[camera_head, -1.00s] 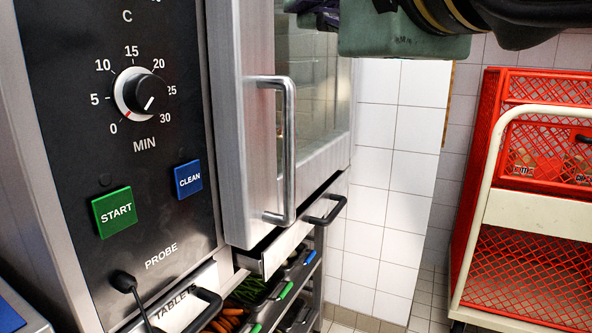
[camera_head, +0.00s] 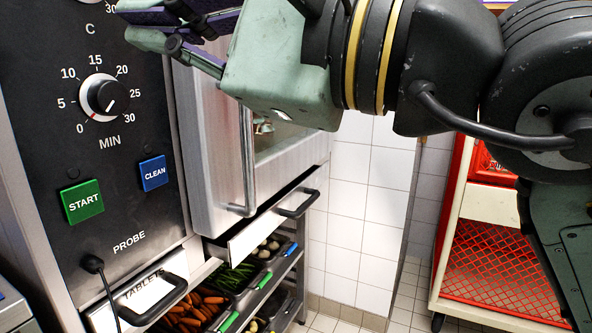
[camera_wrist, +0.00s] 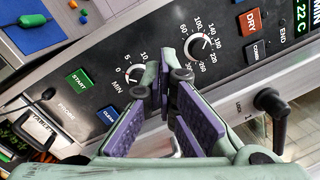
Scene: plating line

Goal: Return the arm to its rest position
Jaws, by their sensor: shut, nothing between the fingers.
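My gripper (camera_head: 142,22) is at the top left of the head view, in front of the oven's control panel (camera_head: 128,190). It is green with purple finger pads, and its fingers point left. In the wrist view my gripper (camera_wrist: 165,80) shows its two fingers closing together, with nothing held between them. Behind the fingers are the MIN dial (camera_wrist: 134,73) and the START button (camera_wrist: 78,80). My arm reaches across the top right of the head view and hides the upper part of the oven door (camera_head: 205,150).
The oven door handle (camera_head: 248,160) stands out below my gripper. Under the oven, a rack (camera_head: 292,268) holds vegetable trays, with carrots (camera_head: 190,312) in front. A red crate trolley (camera_head: 500,262) stands at right behind my arm. White tiled wall (camera_head: 375,220) lies between them.

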